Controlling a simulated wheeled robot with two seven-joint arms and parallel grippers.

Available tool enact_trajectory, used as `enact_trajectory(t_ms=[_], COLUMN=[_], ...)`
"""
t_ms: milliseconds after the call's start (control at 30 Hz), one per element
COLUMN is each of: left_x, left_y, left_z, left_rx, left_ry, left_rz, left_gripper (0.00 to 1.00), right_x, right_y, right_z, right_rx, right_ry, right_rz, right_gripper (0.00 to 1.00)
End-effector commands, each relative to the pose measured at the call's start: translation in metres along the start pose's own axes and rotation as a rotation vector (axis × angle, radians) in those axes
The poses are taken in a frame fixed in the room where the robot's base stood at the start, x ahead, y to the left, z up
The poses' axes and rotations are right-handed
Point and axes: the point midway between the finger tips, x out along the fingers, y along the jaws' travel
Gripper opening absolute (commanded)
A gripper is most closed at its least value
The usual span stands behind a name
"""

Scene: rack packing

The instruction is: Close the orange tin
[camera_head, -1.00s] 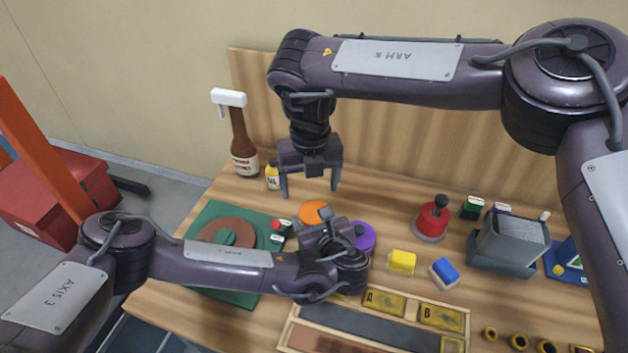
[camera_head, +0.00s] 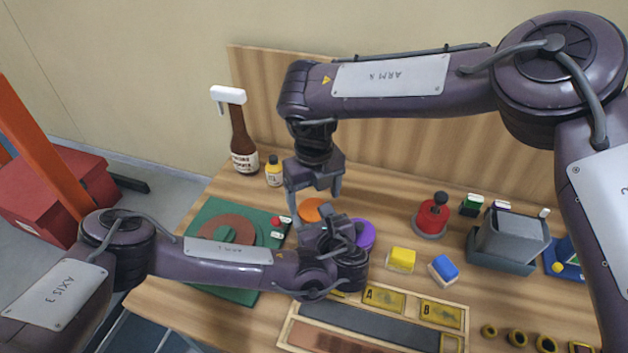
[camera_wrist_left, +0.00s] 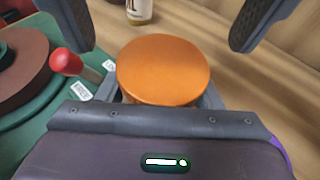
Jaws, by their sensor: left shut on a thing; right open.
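The orange tin (camera_head: 312,209) stands on the table, partly hidden by both grippers in the head view. In the left wrist view, its round orange top (camera_wrist_left: 163,68) faces up, with a short orange side below; I cannot tell whether the lid is fully seated. My left gripper (camera_head: 322,222) is shut on the tin low down, its grey jaws showing on either side in the wrist view. My right gripper (camera_head: 314,199) is open, pointing down over the tin. Its dark fingertips hang apart beyond the tin in the wrist view.
A purple round tin (camera_head: 366,235) is close to my left gripper. A green board with a brown ring (camera_head: 215,228) lies left. Yellow (camera_head: 401,260) and blue (camera_head: 443,270) blocks lie right.

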Motion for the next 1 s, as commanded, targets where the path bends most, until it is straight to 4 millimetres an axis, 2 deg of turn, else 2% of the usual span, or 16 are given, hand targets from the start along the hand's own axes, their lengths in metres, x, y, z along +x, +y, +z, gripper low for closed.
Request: enact_trajectory(t_ms=[33, 200, 567, 900, 1000], left_x=[0.0, 0.0, 0.0, 0.0, 0.0], left_y=[0.0, 0.0, 0.0, 0.0, 0.0], left_z=[0.001, 0.001, 0.001, 0.001, 0.001], left_rx=[-0.001, -0.001, -0.001, -0.001, -0.001], left_ry=[-0.001, -0.001, -0.001, -0.001, -0.001], left_rz=[0.0, 0.0, 0.0, 0.0, 0.0], left_gripper=[0.0, 0.0, 0.0, 0.0, 0.0], right_x=[0.008, 0.024, 0.028, 0.028, 0.028], right_y=[0.0, 0.0, 0.0, 0.0, 0.001], right_z=[0.0, 0.0, 0.0, 0.0, 0.0], right_rx=[0.001, 0.0, 0.0, 0.0, 0.025], right_ry=[0.002, 0.001, 0.0, 0.0, -0.001], right_rz=[0.0, 0.0, 0.0, 0.0, 0.002], right_gripper=[0.8, 0.8, 0.8, 0.36, 0.35])
